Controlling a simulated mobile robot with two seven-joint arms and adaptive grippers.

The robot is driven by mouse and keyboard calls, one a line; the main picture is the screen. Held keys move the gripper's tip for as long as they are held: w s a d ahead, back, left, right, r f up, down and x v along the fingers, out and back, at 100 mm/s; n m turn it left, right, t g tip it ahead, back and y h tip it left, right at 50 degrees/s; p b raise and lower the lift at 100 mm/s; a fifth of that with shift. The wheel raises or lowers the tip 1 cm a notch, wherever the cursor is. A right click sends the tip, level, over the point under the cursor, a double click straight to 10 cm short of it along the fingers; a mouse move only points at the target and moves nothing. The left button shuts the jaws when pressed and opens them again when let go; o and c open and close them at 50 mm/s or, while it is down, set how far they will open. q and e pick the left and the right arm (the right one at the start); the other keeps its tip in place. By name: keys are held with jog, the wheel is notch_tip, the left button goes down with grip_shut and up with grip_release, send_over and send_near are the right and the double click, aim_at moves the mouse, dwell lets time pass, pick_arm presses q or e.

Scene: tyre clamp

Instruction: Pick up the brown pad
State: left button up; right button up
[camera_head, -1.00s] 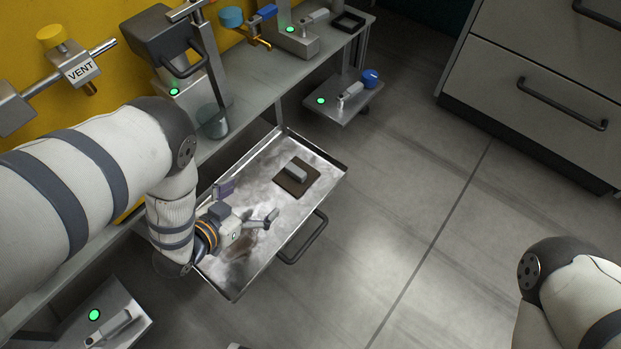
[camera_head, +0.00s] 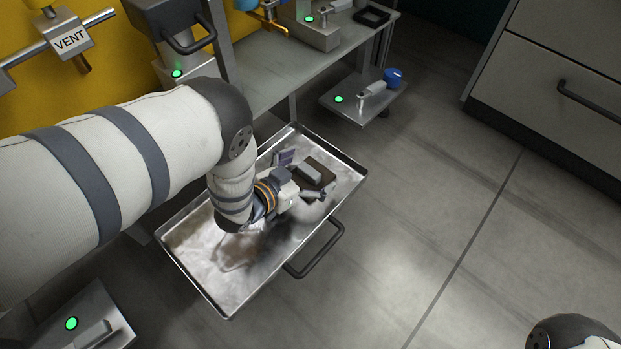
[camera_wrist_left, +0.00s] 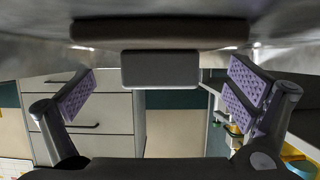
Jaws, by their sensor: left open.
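The brown pad (camera_head: 324,171) lies in the metal drawer tray (camera_head: 198,273), with a grey block-like grip (camera_head: 309,172) on top of it. My left gripper (camera_head: 299,176) is open, low over the tray, with its fingers either side of the pad's near part. In the left wrist view the picture is inverted. The pad (camera_wrist_left: 160,32) shows as a dark slab at the top, and the grip (camera_wrist_left: 160,69) hangs between the open purple-lined fingers (camera_wrist_left: 163,95), with gaps on both sides. My right gripper is out of view.
The tray has a raised rim and a dark handle (camera_head: 315,250) at its front. The bench (camera_head: 285,78) with fixtures stands behind it. A small shelf (camera_head: 362,100) with a blue knob (camera_head: 393,77) is to the right. The floor at right is clear.

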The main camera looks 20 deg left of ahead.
pick_arm(q)
jog(key=c, duration=1.6)
jog(key=shift+c, duration=0.2)
